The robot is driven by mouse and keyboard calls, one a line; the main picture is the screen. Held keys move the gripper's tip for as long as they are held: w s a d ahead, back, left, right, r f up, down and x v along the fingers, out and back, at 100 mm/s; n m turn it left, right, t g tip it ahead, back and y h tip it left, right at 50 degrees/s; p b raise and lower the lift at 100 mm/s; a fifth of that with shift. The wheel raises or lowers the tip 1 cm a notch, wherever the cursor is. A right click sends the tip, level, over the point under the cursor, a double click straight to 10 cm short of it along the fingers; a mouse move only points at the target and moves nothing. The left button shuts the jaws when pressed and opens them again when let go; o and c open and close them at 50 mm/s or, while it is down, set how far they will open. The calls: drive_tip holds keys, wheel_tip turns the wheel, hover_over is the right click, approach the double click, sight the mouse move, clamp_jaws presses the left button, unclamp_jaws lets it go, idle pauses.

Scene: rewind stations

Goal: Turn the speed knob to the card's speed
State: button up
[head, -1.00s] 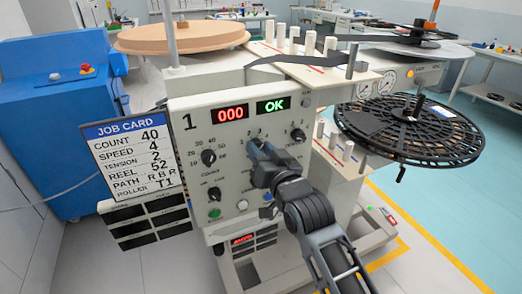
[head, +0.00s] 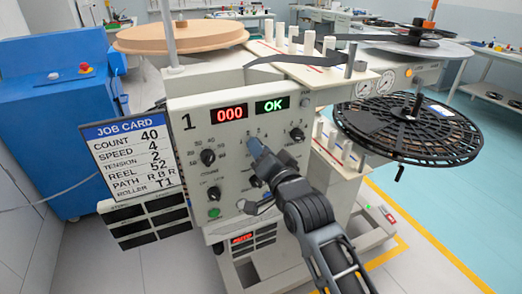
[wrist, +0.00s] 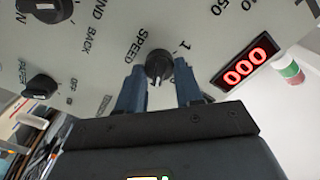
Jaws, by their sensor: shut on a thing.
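The job card (head: 130,160) on the left of the machine's panel reads SPEED 4. The black speed knob (wrist: 159,66) sits under my gripper beside the printed word SPEED in the wrist view. A "1" mark is to its right, and the knob's white line points down toward my gripper's body. My gripper (wrist: 160,80) has a blue finger on each side of the knob and is shut on it. In the head view my gripper (head: 257,149) reaches the middle of the panel and hides the knob there.
The panel (head: 225,150) shows a red 000 display (head: 229,113) and a green OK display (head: 272,105). The count knob (head: 208,157) is left of my gripper and the tension knob (head: 297,134) is right. A green button (head: 214,212) is lower left.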

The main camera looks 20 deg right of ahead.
idle(0.3)
drive_tip(key=o, duration=1)
drive_tip(key=shift+o, duration=0.2)
drive_tip(key=s, duration=0.8)
drive_tip(key=shift+b, duration=0.35)
drive_tip(key=shift+w, duration=0.1)
drive_tip(key=s+f+n+g, duration=0.15)
drive_tip(key=s+f, duration=0.25)
drive_tip(key=s, duration=0.6)
drive_tip(key=s+f+n, duration=0.3)
drive_tip(key=s+f, duration=0.1)
drive_tip(key=s, duration=0.6)
drive_tip(key=s+r+n+g, duration=0.1)
drive_tip(key=s+r+n, duration=0.1)
drive_tip(key=s, duration=0.9)
drive_tip(key=s+r+n, duration=0.2)
drive_tip(key=s, duration=0.8)
drive_tip(key=shift+s+a+r+n+g, duration=0.15)
drive_tip(key=shift+s+r+n+g, duration=0.2)
drive_tip(key=shift+s, duration=0.05)
